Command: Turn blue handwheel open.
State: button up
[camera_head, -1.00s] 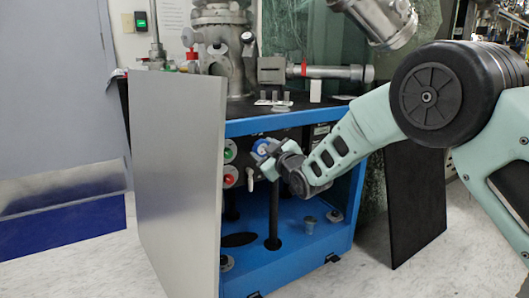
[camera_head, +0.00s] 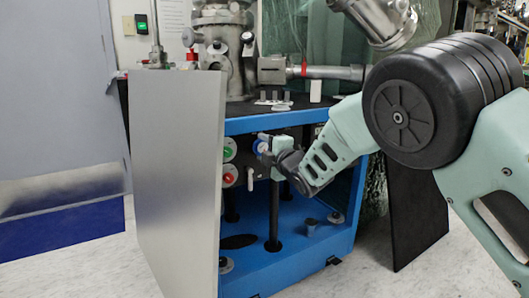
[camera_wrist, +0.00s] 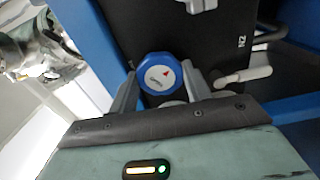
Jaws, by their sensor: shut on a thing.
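The blue handwheel (camera_wrist: 160,73) is a round knob with a white face and a small red arrow, on a dark panel marked N2. In the wrist view it sits between my two fingers, which close on its sides. In the head view the blue handwheel (camera_head: 261,146) shows only in part behind my gripper (camera_head: 262,143). My gripper (camera_wrist: 158,88) is shut on it, one finger at its left and one at its right.
On the same panel are a green knob (camera_head: 229,149), a red knob (camera_head: 229,176) and a white lever handle (camera_head: 250,179), close to the left and below. An open grey cabinet door (camera_head: 178,180) stands at the left. The blue cabinet floor (camera_head: 285,262) holds small metal fittings.

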jog(key=n, duration=0.2)
jog(key=n+b, duration=0.1)
jog(key=n, duration=0.2)
jog(key=shift+f+n+b, duration=0.25)
jog(key=shift+n+b, duration=0.05)
jog(key=shift+b, duration=0.05)
jog(key=shift+d+n+b, duration=0.1)
jog(key=shift+n+b, duration=0.7)
jog(key=shift+n, duration=1.5)
jog(key=shift+r, duration=0.1)
jog(key=o, duration=0.7)
jog(key=shift+r, duration=0.1)
jog(key=p+v, duration=0.4)
jog(key=v, duration=1.3)
jog(key=shift+s+d+p, duration=0.15)
jog(key=shift+s+p, duration=0.05)
jog(key=shift+p, duration=0.2)
